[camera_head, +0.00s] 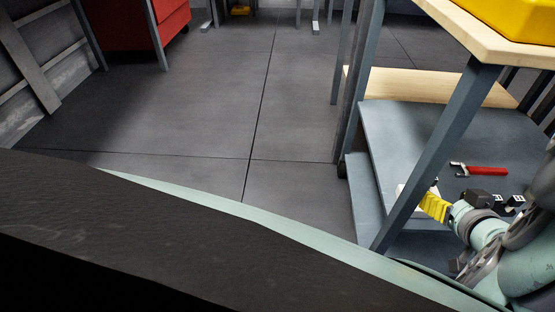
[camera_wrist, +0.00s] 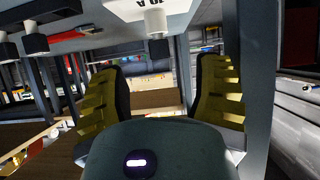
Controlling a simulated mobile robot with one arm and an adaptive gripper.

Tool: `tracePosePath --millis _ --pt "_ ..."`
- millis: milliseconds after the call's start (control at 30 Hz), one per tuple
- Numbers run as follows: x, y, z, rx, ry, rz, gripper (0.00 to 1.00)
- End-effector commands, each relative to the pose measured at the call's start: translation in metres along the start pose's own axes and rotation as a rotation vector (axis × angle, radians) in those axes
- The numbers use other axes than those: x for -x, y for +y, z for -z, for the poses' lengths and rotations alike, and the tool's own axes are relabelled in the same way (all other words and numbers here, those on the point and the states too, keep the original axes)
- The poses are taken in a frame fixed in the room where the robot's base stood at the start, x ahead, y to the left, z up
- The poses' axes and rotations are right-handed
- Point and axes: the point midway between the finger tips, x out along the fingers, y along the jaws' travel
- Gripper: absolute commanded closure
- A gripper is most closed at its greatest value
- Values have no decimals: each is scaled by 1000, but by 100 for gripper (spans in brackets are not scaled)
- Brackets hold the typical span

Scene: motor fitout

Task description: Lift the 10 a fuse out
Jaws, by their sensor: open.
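A white piece marked "10 A" (camera_wrist: 155,20), which I take to be the 10 A fuse, shows at the top centre of the wrist view. It has a narrower white part with a dark end hanging below the label in the picture. My gripper (camera_wrist: 158,70) is open, its two yellow-padded fingers wide apart, with nothing seen between them. The fuse appears beyond and above the gap, apart from both fingers. In the head view my gripper (camera_head: 431,206) is low at the right, beside a white object (camera_head: 404,197) partly hidden by the table leg.
Black-and-white blocks (camera_head: 480,197) sit close to my gripper. A grey table leg (camera_head: 432,160) stands in front. The wooden tabletop (camera_head: 490,38) is above, and the floor at left is clear.

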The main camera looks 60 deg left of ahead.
Motion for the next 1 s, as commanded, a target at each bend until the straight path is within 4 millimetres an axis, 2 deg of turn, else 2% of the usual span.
tracePosePath --millis 33,200,467,800,1000 --pt "-8 -3 0 4 1 8 36" --pt "-25 -2 1 6 2 7 36" --pt "-36 -2 2 4 1 6 36" --pt "-74 2 7 3 3 5 36" --pt "-86 1 8 5 3 5 36"
